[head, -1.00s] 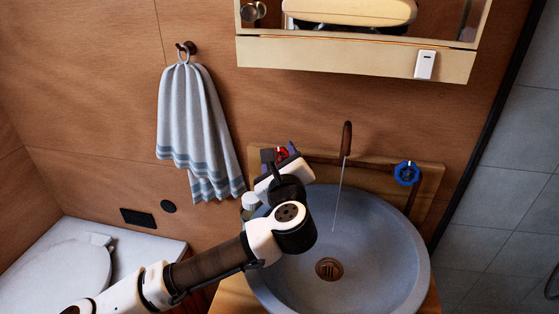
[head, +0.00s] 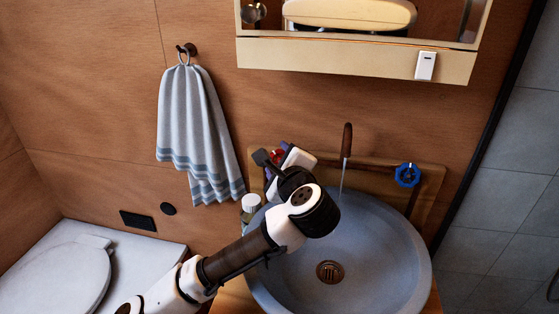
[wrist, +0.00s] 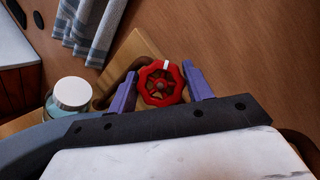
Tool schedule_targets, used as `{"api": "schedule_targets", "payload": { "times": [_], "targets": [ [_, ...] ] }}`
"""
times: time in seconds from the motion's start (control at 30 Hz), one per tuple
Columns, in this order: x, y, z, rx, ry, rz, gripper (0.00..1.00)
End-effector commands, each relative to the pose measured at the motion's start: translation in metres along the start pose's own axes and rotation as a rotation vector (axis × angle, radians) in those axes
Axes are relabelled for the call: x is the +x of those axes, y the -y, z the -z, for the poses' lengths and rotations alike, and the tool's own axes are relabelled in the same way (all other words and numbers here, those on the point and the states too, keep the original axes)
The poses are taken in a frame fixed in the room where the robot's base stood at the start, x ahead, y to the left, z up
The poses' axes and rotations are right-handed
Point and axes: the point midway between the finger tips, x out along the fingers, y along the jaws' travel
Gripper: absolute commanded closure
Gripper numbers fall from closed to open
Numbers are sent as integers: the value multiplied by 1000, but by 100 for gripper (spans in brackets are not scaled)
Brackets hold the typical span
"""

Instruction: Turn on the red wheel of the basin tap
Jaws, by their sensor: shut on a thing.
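The red wheel (wrist: 161,83) of the tap sits between the two purple fingers of my gripper (wrist: 164,88) in the wrist view, with a white mark near its top. In the head view only a bit of the red wheel (head: 277,155) shows behind my gripper (head: 278,160), on the wooden board left of the spout. The gripper is shut on the wheel. The dark spout (head: 347,140) stands over the grey round basin (head: 390,240).
A blue wheel (head: 407,175) is right of the spout. A bottle with a pale lid (head: 250,203) stands close left of my arm; it also shows in the wrist view (wrist: 72,95). A striped towel (head: 195,130) hangs left. A cabinet (head: 350,55) is above.

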Motion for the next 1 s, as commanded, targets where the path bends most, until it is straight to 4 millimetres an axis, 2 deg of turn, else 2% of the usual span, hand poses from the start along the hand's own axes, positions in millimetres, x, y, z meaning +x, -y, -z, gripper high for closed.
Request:
{"api": "schedule_targets", "payload": {
  "times": [0.23,0.27,0.43,0.77,0.87,1.0],
  "targets": [
    [0,0,-1,-1,3,0,72],
    [0,0,-1,-1,3,0,48],
    [0,0,-1,0,2,1,28],
    [-3,0,0,0,1,2,28],
    [-13,0,1,0,0,4,28],
    [-41,0,2,1,-2,7,28]
  ]
}}
